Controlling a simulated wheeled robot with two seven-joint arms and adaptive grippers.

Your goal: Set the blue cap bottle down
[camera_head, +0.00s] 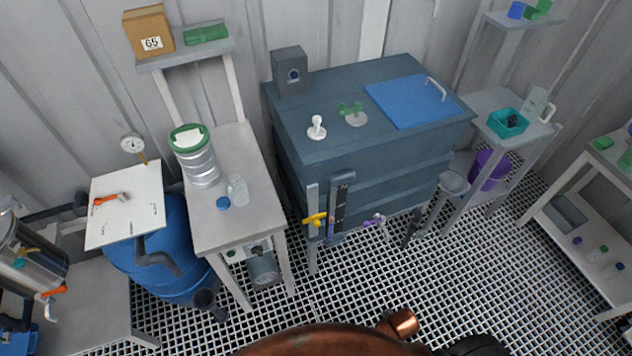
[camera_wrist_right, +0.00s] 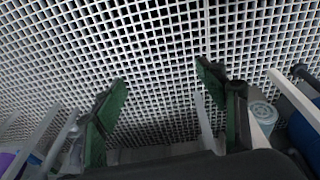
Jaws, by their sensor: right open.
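A clear bottle or jar (camera_head: 237,190) stands on the narrow grey table (camera_head: 245,155) in the head view. A round blue cap (camera_head: 222,203) shows right beside it, at its lower left; I cannot tell whether the cap is joined to the bottle. My right gripper (camera_wrist_right: 161,82) is open in the right wrist view, its two green-padded fingers spread apart. Nothing is between them, and floor grating lies beyond. It is far from the bottle. My left gripper is not in view.
A steel canister with a green rim (camera_head: 200,167) stands behind the bottle. The front of the grey table is bare. A dark blue cabinet (camera_head: 370,140) with valves stands to the right. Small capped bottles (camera_head: 592,255) sit on a low shelf at far right. Open grating (camera_head: 480,290) covers the floor.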

